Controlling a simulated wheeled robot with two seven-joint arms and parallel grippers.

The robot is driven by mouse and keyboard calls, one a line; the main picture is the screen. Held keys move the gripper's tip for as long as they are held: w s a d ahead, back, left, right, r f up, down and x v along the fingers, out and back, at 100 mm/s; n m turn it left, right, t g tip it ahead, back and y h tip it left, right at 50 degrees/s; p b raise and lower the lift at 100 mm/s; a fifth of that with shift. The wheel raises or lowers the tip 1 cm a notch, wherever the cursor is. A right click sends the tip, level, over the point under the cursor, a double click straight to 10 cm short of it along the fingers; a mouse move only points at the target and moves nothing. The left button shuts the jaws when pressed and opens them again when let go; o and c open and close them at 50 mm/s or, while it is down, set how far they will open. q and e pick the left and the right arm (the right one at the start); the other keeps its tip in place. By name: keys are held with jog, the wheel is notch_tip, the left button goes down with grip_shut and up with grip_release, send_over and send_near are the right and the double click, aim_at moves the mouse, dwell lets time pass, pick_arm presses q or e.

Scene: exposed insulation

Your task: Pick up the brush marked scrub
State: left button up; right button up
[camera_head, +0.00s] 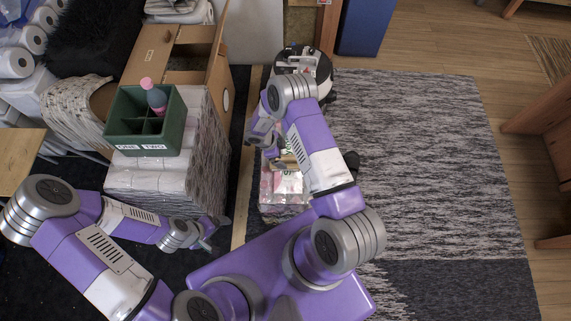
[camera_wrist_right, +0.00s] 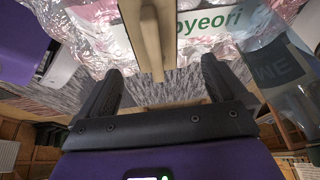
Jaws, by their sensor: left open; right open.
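A light wooden bar (camera_wrist_right: 148,35), which looks like a brush handle, comes down from the top of the right wrist view. Its lower end is between the fingertips of my right gripper (camera_wrist_right: 161,78). The jaws are open, with a gap on each side of the bar. In the head view my right gripper (camera_head: 267,142) is above the pink and white packs, and a small tan piece (camera_head: 287,162) shows beside it. No scrub mark is readable. My left gripper (camera_head: 209,232) is open and empty, low beside the white stack.
A green divided caddy (camera_head: 122,135) with a pink-capped bottle (camera_head: 154,97) stands on the wrapped white stack (camera_head: 205,150). A round black-and-white device (camera_head: 318,62) is behind. The rug (camera_head: 420,160) is clear at right.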

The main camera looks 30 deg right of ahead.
aim_at(287, 161)
jog(key=shift+a+f+m, duration=0.1)
jog(key=shift+f+m, duration=0.1)
jog(key=shift+m, duration=0.2)
jog(key=shift+f, duration=0.25)
jog(key=b+x, duration=0.1)
jog(key=x, duration=0.2)
jog(key=b+x, duration=0.1)
jog(key=x, duration=0.3)
jog(key=shift+s+a+b, duration=0.1)
jog(key=shift+s+b, duration=0.1)
jog(key=shift+b, duration=0.2)
jog(key=shift+r, duration=0.1)
jog(key=shift+c, duration=0.5)
jog(key=c, duration=1)
notch_tip(287, 161, up, 10)
jog(key=p, duration=0.3)
jog(key=shift+p, duration=0.3)
